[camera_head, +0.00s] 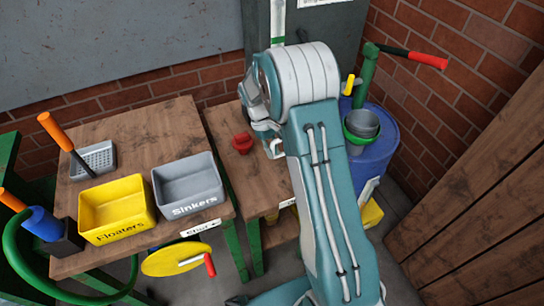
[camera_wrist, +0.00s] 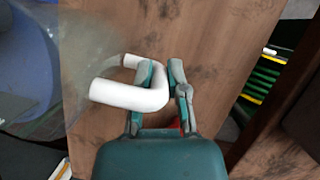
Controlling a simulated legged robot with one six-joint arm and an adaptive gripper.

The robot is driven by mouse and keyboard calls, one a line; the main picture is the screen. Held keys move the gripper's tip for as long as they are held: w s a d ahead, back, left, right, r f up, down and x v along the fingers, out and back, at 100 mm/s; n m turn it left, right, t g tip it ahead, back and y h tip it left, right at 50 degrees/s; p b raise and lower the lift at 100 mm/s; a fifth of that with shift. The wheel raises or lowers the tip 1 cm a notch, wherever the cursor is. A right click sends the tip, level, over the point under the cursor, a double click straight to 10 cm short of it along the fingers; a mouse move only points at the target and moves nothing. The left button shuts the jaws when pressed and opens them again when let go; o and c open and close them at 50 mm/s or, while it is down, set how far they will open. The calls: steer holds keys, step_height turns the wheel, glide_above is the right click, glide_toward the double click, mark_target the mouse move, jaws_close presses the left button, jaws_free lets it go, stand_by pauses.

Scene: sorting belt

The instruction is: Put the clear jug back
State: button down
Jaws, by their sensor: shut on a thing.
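In the wrist view, the clear jug shows as a faint see-through body (camera_wrist: 90,55) at the left, with a thick white curved handle (camera_wrist: 125,96). My gripper (camera_wrist: 161,70) is shut on this handle; one finger lies inside the curve. In the head view, my gripper (camera_head: 268,138) is over the right wooden table (camera_head: 228,120), mostly hidden behind my arm. The jug's body cannot be made out there. Whether the jug touches the table cannot be told.
A red object (camera_head: 242,142) stands on the right table close to my gripper. The left table holds a yellow Floaters bin (camera_head: 117,212), a grey Sinkers bin (camera_head: 188,185) and a grey grater-like tray (camera_head: 97,160). A blue barrel (camera_head: 378,155) with bowls stands right of my arm.

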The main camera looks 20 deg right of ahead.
steer(key=shift+w+a+f, duration=0.1)
steer(key=shift+a+f, duration=0.1)
steer(key=shift+f, duration=0.7)
steer(key=shift+w+a+f, duration=0.1)
steer(key=shift+a+f, duration=0.05)
steer(key=shift+f, duration=0.7)
steer(key=shift+d+f, duration=0.1)
steer(key=c, duration=0.7)
jaws_free()
steer(key=shift+d, duration=0.1)
steer(key=shift+o, duration=0.2)
